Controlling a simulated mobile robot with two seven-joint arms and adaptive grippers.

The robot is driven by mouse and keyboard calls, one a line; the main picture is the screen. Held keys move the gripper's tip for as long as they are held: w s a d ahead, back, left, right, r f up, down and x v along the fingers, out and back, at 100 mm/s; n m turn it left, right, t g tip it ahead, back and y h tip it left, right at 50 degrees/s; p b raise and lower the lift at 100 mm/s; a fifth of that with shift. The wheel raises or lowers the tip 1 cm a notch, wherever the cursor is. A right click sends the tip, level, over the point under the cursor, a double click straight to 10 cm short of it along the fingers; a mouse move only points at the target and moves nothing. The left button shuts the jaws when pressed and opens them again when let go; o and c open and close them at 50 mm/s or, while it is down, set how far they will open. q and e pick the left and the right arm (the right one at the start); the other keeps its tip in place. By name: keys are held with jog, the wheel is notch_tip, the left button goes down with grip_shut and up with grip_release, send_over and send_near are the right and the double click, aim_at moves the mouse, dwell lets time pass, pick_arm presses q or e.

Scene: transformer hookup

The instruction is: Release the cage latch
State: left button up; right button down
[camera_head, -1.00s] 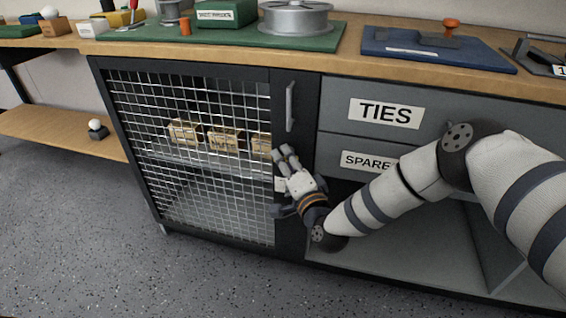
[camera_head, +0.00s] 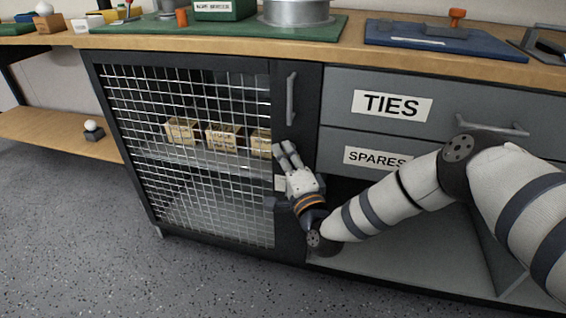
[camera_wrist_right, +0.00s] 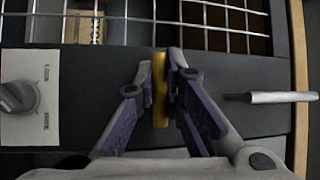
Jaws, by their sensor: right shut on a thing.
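The wire-mesh cage door (camera_head: 190,215) is closed on the cabinet front. Its dark frame carries a yellow latch (camera_wrist_right: 160,92), which stands upright in the right wrist view. My right gripper (camera_wrist_right: 163,68) is shut on this latch, one fingertip on either side; it also shows in the camera_head view (camera_head: 285,155) against the frame, below the door handle (camera_head: 291,98). The latch is hidden behind the fingers in the camera_head view. My left gripper is not in view.
A grey rotary knob (camera_wrist_right: 18,97) on a light plate marked LOCK sits left of the gripper in the right wrist view. Several boxes (camera_head: 222,137) stand behind the mesh. The TIES drawer (camera_head: 435,105) and SPARES drawer (camera_head: 345,155) are shut at the right.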

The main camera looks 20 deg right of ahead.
jog(key=c, duration=1.7)
grip_release()
jog(key=shift+o, duration=0.2)
jog(key=s+f, duration=0.2)
jog(key=s, duration=1)
jog(key=shift+d, duration=0.15)
